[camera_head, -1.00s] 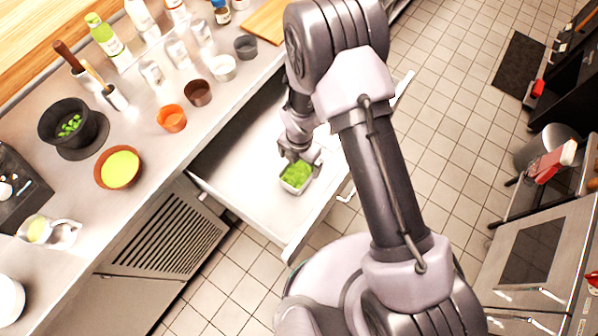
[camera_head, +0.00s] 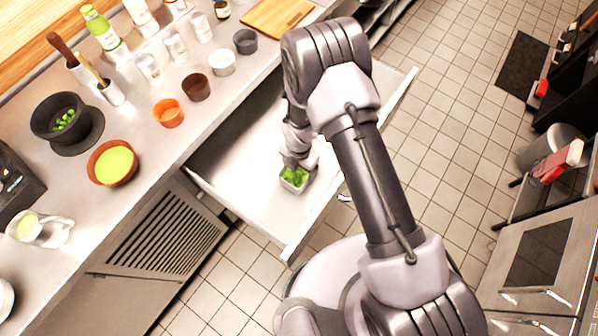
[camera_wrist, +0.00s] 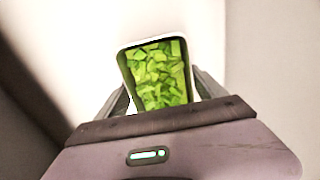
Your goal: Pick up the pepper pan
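The pepper pan (camera_head: 293,184) is a small white rectangular pan full of chopped green pepper. It stands in the open drawer, toward the drawer's front. In the wrist view the pepper pan (camera_wrist: 156,75) shows from above, upright, between my two fingers. My gripper (camera_head: 298,166) is low over the pan in the head view. In the wrist view my gripper (camera_wrist: 163,90) has one finger along each long side of the pan, very close to its walls. Whether the fingers press on the walls is hard to tell. The fingertips are hidden beside the pan.
The metal drawer (camera_head: 232,183) is pulled out and otherwise looks empty. The counter above holds an orange cup (camera_head: 168,113), a brown cup (camera_head: 195,88), an orange bowl of green sauce (camera_head: 113,163) and a dark bowl (camera_head: 60,117).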

